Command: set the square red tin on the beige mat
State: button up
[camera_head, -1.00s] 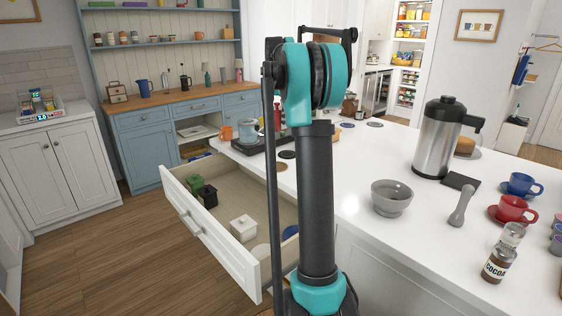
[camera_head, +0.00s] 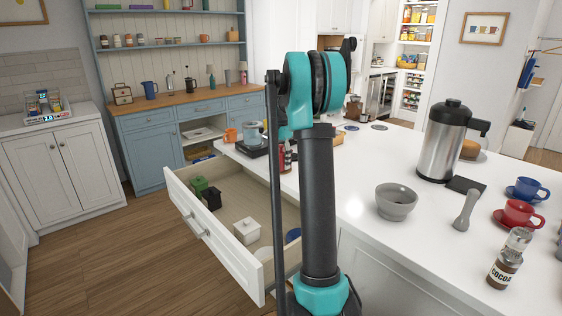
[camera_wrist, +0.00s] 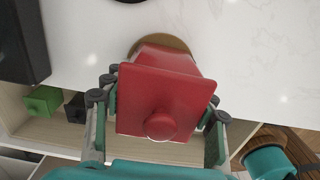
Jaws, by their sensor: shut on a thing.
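In the wrist view, the square red tin (camera_wrist: 165,95), with a round knob on its lid, is between the fingers of my gripper (camera_wrist: 160,108), which is shut on it. A round tan-brown mat (camera_wrist: 181,44), taken as the beige one, shows as a rim behind the tin's far side on the white counter. The tin covers most of it; I cannot tell whether the tin touches it. In the head view, a dark red patch (camera_head: 286,160), apparently the tin, shows beside my arm, which hides most of the gripper.
The open drawer (camera_head: 226,243) below the counter edge holds a green tin (camera_head: 199,185), a black tin (camera_head: 212,200) and a white tin (camera_head: 246,230). A dark tray stands left of the mat. A grey bowl (camera_head: 396,203) and a steel jug (camera_head: 440,145) stand farther right.

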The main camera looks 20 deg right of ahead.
aim_at(281, 145)
jog(key=shift+f, duration=0.2)
jog(key=o, duration=1.3)
notch_tip(281, 145, up, 12)
jog(key=shift+r, duration=0.15)
